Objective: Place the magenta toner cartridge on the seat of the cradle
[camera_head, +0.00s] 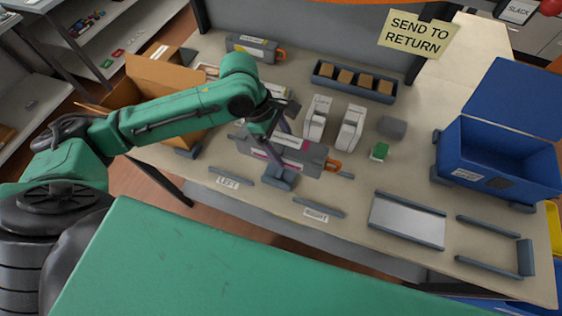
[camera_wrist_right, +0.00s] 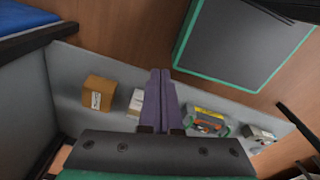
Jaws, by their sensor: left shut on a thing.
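The magenta toner cartridge (camera_head: 312,158) is a long grey block with magenta marks and an orange handle at its right end. My left gripper (camera_head: 282,165) reaches down over its middle in the head view and is shut on it. The fingers hide part of its front, and I cannot tell whether it touches the table. Several dark rails, with LEFT and RIGHT labels, lie in front of it. A pale plate between dark rails (camera_head: 407,222) and an open U-shaped frame (camera_head: 525,258) stand at the front right; which is the cradle is unclear. My right gripper (camera_wrist_right: 161,100) is shut and empty.
A blue bin (camera_head: 484,158) stands at the right and a cardboard box (camera_head: 165,85) at the left. Another grey cartridge (camera_head: 252,48) lies at the back, near a dark tray of brown blocks (camera_head: 353,83). White upright parts (camera_head: 350,129) and a green block (camera_head: 379,151) stand behind the plate.

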